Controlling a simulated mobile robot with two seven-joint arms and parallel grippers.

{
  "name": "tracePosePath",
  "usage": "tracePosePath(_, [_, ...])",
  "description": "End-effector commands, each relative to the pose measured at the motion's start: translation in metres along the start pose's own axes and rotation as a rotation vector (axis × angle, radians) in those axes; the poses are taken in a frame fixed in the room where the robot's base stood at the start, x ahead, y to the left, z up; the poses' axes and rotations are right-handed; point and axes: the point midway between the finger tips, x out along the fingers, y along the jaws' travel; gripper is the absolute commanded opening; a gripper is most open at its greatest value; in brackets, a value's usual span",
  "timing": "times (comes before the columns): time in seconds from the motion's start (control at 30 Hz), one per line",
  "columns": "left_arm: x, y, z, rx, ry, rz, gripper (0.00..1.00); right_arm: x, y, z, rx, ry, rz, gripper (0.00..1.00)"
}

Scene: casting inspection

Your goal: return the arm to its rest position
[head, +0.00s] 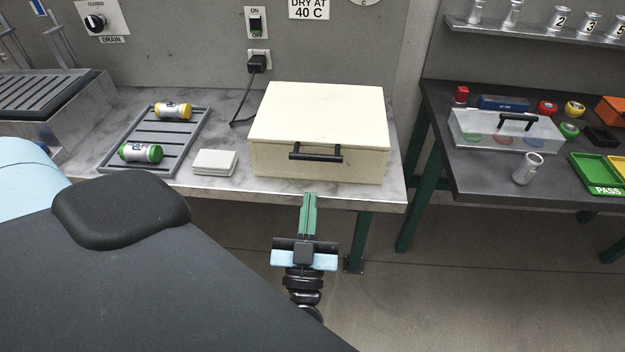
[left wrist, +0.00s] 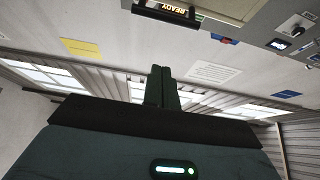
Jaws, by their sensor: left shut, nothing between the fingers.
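My left gripper (head: 308,212) hangs in front of the bench's front edge, below the cream box, in the head view. Its green fingers are together with nothing between them. The closed fingers also show in the left wrist view (left wrist: 161,88), pointing towards a wall with papers on it. The gripper appears clear of the bench and the box. My right gripper is in neither view.
The cream box (head: 318,118) with a black handle stands shut on the bench (head: 225,100). Left of it are a white pad (head: 214,162) and a grey rack (head: 178,148) holding green and yellow cylinders. A dark table (head: 470,180) stands right. Open floor lies below.

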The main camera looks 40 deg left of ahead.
Motion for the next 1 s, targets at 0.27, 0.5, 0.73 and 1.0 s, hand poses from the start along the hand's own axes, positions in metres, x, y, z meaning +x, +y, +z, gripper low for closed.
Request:
tracePosePath(0.27, [-0.002,0.0,-0.001,-0.001,0.002,-0.001,0.0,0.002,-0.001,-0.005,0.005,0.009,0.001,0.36])
tracePosePath(0.5, [-0.004,0.002,-0.001,-0.009,0.001,0.027,0.0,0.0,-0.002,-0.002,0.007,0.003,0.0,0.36])
tracePosePath(0.73, [-0.043,0.026,0.003,-0.071,-0.074,0.34,0.0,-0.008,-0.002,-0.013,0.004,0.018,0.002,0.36])
tracePosePath(1.0, [-0.147,0.031,0.048,-0.093,-0.489,0.748,0.0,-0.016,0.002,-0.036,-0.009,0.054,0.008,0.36])
